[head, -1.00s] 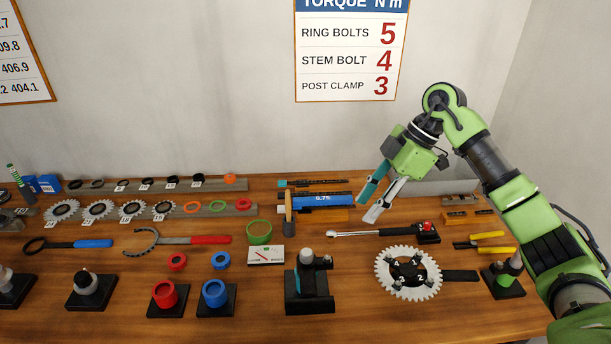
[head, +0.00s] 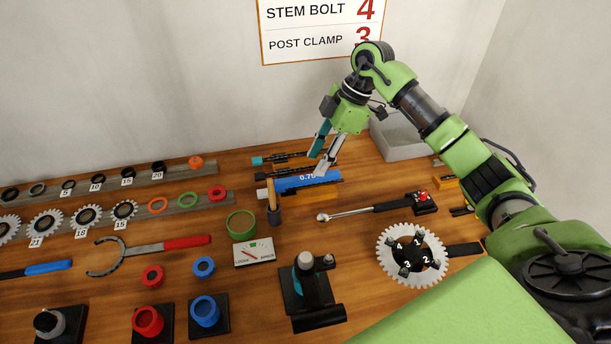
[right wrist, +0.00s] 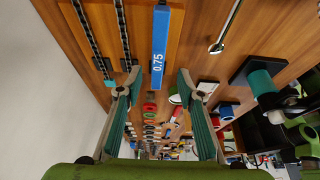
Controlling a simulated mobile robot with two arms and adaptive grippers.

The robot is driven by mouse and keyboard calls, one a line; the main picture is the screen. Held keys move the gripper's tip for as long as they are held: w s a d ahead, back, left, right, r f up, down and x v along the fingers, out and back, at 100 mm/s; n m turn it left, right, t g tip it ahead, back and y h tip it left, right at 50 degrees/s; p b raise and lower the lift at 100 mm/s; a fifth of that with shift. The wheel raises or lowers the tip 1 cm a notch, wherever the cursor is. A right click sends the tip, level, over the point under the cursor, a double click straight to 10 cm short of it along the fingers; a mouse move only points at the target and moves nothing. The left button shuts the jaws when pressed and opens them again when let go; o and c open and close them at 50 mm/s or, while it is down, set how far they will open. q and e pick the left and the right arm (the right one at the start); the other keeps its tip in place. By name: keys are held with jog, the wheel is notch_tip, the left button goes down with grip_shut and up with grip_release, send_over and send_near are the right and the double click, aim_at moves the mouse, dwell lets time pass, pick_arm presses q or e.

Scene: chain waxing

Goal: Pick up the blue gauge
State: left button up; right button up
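The blue gauge (head: 298,185), a long flat bar marked 0.75, lies at the back of the bench in the head view. In the right wrist view the blue gauge (right wrist: 160,50) points down between my fingers, its near end just ahead of the fingertips. My right gripper (head: 317,162) is open and empty, above the gauge, its fingers partly hiding the bar's far side. Its two teal-padded fingers are wide apart in the right wrist view (right wrist: 159,78). The gauge looks untouched. My left gripper is not in view.
A grey bin (head: 405,140) is to the right. A torque wrench (head: 370,210) and chainring (head: 385,262) lie nearer.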

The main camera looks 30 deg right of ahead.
aim_at(307, 177)
jog(key=shift+w+a+f, duration=0.15)
jog(key=shift+a+f, duration=0.05)
jog(key=shift+f, duration=0.45)
jog(key=p+x, duration=0.2)
jog(key=x, duration=0.2)
jog(key=shift+a, duration=0.15)
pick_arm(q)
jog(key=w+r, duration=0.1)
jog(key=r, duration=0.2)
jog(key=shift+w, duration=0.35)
pick_arm(e)
jog(key=shift+w+a+f, duration=0.1)
jog(key=shift+w+f, duration=0.05)
jog(key=shift+f, duration=0.35)
jog(key=shift+c, duration=0.4)
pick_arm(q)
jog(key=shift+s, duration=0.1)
pick_arm(e)
grip_shut()
